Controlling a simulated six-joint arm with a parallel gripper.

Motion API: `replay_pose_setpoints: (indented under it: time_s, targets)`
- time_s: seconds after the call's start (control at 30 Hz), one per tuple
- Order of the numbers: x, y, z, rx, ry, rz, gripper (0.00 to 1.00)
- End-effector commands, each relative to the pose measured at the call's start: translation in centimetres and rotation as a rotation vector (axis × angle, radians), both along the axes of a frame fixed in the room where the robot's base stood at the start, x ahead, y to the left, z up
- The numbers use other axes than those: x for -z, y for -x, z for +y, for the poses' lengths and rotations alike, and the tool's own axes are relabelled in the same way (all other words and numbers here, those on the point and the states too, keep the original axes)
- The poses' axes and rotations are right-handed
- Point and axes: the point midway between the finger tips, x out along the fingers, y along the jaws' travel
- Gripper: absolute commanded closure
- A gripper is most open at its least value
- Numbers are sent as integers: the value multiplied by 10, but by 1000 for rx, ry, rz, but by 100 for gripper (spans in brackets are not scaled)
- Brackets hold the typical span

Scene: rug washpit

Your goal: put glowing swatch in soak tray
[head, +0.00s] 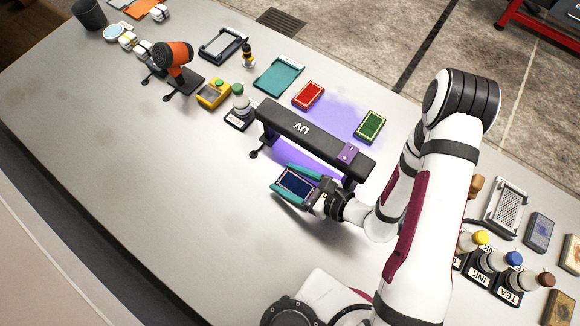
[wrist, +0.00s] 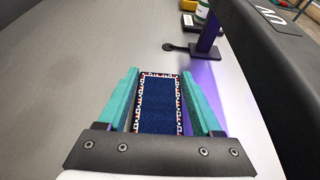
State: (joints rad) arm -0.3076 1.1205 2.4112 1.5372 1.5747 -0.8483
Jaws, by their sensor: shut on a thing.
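My gripper (head: 284,181), with teal fingers, is shut on a dark blue swatch (head: 297,183) with a pale patterned border. In the wrist view the blue swatch (wrist: 160,108) lies lengthwise between the fingers. It is beside the UV lamp bar (head: 310,137), on the near side, and its height above the table is unclear. I see no clear glow on it. A red swatch (head: 308,95) and a green swatch (head: 370,126) lie beyond the bar. A teal tray (head: 278,76) and a dark-framed tray (head: 222,43) stand farther back; I cannot tell which is the soak tray.
An orange dryer (head: 175,58) on a stand, a yellow device (head: 214,94) and a small bottle (head: 240,103) stand left of the lamp. Labelled bottles (head: 490,262) and a perforated rack (head: 506,207) are at the right. The near left table is clear.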

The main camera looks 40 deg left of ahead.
Motion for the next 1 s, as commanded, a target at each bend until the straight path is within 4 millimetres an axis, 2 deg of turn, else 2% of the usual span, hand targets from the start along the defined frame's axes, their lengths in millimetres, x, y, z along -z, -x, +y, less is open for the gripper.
replay_pose_setpoints:
  time_s: [0.13,0.37,0.6,0.73,0.83,1.0]
  targets:
    - [-24,-1,0,0,-1,-4,97]
    - [-21,-2,-53,10,1,1,97]
    - [-21,-1,-126,11,1,-2,97]
    - [-21,-1,-158,7,2,-4,97]
    - [-21,-1,-173,3,0,-2,97]
    - [-21,-1,-181,3,1,-1,97]
